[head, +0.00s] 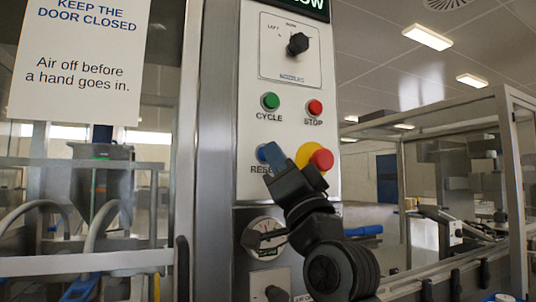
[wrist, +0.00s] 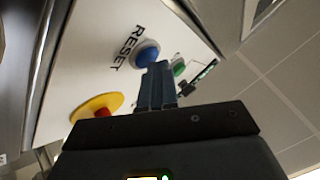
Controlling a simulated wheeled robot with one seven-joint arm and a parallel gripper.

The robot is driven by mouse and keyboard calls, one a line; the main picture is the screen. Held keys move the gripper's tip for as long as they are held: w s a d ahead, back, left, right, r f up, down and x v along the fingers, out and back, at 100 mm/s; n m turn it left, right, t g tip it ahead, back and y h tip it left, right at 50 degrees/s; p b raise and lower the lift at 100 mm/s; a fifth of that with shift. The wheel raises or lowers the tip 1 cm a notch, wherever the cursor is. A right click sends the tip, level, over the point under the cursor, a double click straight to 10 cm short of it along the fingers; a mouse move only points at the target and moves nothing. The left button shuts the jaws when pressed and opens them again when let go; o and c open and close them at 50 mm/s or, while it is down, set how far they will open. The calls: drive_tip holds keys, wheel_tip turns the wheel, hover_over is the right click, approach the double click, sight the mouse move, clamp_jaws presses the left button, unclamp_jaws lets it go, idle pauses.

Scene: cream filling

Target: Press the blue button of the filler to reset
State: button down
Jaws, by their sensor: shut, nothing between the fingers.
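The blue reset button (head: 263,153) is on the light panel of the filler, at the lower left of its buttons. In the wrist view the blue button (wrist: 146,52) sits beside the word RESET. My gripper (head: 272,152) is shut and empty, its fingertips right in front of the button and covering its right part. In the wrist view the closed fingertips (wrist: 158,66) overlap the button's lower edge. I cannot tell whether they touch it or are just short of it.
A red emergency knob on a yellow disc (head: 321,159) is close to the right of my fingers. Above are the green cycle button (head: 270,101), the red stop button (head: 315,107) and a black selector (head: 298,44).

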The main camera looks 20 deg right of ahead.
drive_tip(key=shift+s, duration=0.9)
drive_tip(key=shift+s+p, duration=0.1)
drive_tip(key=shift+p, duration=0.2)
drive_tip(key=shift+s+p, duration=0.55)
drive_tip(key=shift+s, duration=1.85)
drive_tip(key=s+f+n+g+h, duration=0.1)
drive_tip(key=s+f+g, duration=0.3)
drive_tip(key=f, duration=1.2)
drive_tip(key=s+f+n+g+h, duration=0.15)
drive_tip(key=s+f, duration=0.55)
drive_tip(key=f, duration=0.9)
drive_tip(key=s+f+n+g, duration=0.1)
drive_tip(key=s+f, duration=0.3)
drive_tip(key=s, duration=0.5)
drive_tip(key=s+f+n+g, duration=0.1)
drive_tip(key=s+f+g, duration=0.2)
drive_tip(key=s, duration=0.6)
drive_tip(key=s+f+n+g, duration=0.1)
drive_tip(key=s+f+g, duration=0.1)
drive_tip(key=s+f, duration=0.4)
drive_tip(key=s, duration=0.3)
drive_tip(key=shift+s+a+n+g, duration=0.15)
drive_tip(key=shift+s+n+g, duration=0.05)
drive_tip(key=shift+n+g, duration=0.15)
